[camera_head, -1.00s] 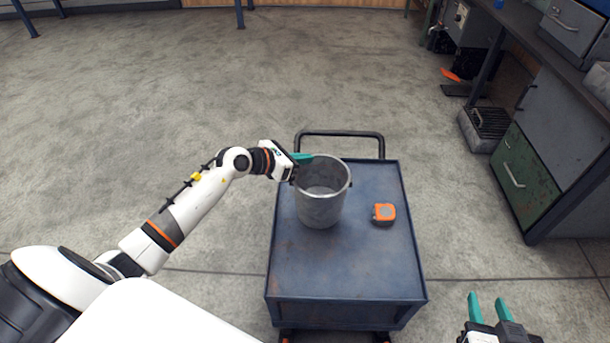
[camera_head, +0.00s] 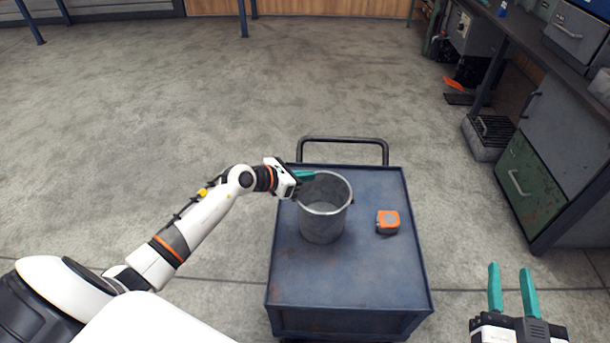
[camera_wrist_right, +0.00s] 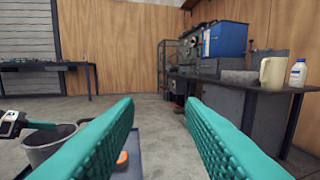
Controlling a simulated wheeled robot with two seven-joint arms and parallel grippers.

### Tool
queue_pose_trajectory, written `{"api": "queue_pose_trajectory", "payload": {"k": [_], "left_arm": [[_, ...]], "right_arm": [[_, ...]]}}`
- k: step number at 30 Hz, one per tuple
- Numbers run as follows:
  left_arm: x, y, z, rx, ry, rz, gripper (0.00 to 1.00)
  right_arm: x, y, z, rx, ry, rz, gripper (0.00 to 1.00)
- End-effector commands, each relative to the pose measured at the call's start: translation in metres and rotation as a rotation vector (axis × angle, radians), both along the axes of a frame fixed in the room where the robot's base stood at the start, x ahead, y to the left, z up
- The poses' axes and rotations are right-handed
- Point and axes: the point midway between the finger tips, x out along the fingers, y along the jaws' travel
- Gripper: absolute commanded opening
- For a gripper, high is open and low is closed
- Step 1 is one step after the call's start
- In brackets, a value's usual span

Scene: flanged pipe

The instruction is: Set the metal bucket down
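The other finger is hidden. The bucket (camera_wrist_right: 46,146) and left gripper (camera_wrist_right: 36,125) also show at the left of the right wrist view. My right gripper (camera_head: 511,270) is open and empty, right of the cart.
An orange tape measure (camera_head: 387,221) lies on the cart, right of the bucket and apart from it. The cart's black handle (camera_head: 343,140) is at the far end. A workbench with a green drawer (camera_head: 518,183) stands at the right. The floor left of the cart is clear.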

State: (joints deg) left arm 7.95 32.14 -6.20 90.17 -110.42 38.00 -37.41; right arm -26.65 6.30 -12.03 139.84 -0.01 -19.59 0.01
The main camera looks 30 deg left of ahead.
Motion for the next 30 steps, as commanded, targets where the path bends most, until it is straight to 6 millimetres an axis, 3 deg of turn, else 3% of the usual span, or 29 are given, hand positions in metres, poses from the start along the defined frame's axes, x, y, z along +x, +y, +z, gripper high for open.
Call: {"api": "queue_pose_trajectory", "payload": {"k": [1, 6, 17, 23, 30], "left_arm": [[0.0, 0.0, 0.0, -0.001, -0.002, 0.0, 0.0], [0.0, 0.0, -0.001, 0.0, 0.0, 0.0, 0.24], [0.0, 0.0, 0.002, 0.0, 0.0, 0.0, 0.24], [-0.02, 0.011, 0.013, 0.004, 0.002, 0.0, 0.24], [-0.057, 0.032, 0.033, 0.005, 0.003, -0.001, 0.24]], "right_arm": [[0.0, 0.0, 0.001, 0.003, -0.011, 0.001, 0.36], [0.0, 0.001, 0.002, 0.004, -0.013, 0.001, 0.36], [0.0, 0.0, 0.001, -0.001, 0.007, 0.0, 0.36], [-0.005, -0.007, -0.028, -0.049, 0.193, -0.013, 0.36], [-0.025, -0.019, -0.07, -0.119, 0.482, -0.031, 0.36]]}}
